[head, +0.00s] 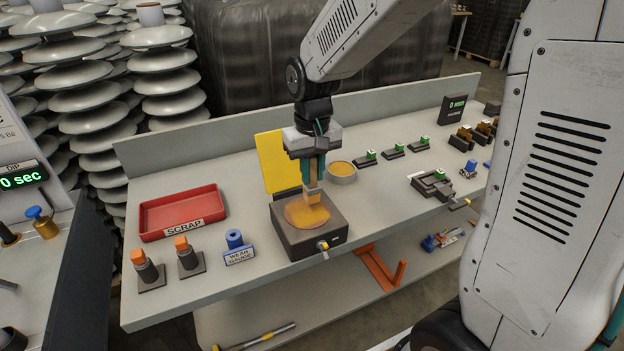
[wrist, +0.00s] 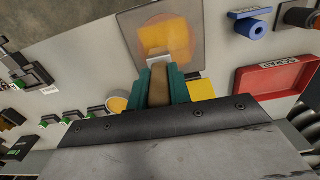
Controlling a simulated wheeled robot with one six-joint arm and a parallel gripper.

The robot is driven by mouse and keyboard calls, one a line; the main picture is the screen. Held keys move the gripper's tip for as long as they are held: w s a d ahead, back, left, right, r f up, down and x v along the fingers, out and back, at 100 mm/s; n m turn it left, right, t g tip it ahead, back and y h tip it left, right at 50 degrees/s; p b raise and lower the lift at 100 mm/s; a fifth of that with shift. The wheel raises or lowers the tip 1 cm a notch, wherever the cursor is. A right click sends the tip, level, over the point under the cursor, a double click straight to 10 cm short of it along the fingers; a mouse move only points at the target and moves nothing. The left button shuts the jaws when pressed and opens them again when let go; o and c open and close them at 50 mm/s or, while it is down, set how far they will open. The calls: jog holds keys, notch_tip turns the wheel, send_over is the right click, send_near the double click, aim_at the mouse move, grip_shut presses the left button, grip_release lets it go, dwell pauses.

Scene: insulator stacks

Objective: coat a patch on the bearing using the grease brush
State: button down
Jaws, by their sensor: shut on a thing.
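The bearing appears to be the dark square block (head: 290,238) on the bench, with a round orange-tan patch (head: 297,214) on its top. The patch also shows in the wrist view (wrist: 180,30). My gripper (head: 313,178) points down over the block. Its teal fingers (wrist: 160,85) are shut on the grease brush (head: 314,188), whose brown handle (wrist: 159,82) shows between them. The pale lower part of the brush (wrist: 157,54) reaches the patch in both views; whether the bristles touch cannot be told. A round tub with orange content (head: 342,169) stands just behind, at the right.
A yellow panel (head: 270,150) stands upright behind the block. A red scrap tray (head: 150,217), two orange-topped pieces (head: 188,256) and a blue wear gauge (head: 235,240) are at left. Several small dark fixtures with green tops (head: 393,150) line the right. Bare bench lies between tray and block.

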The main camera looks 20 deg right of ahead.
aim_at(312, 157)
jog(key=shift+r, duration=2.45)
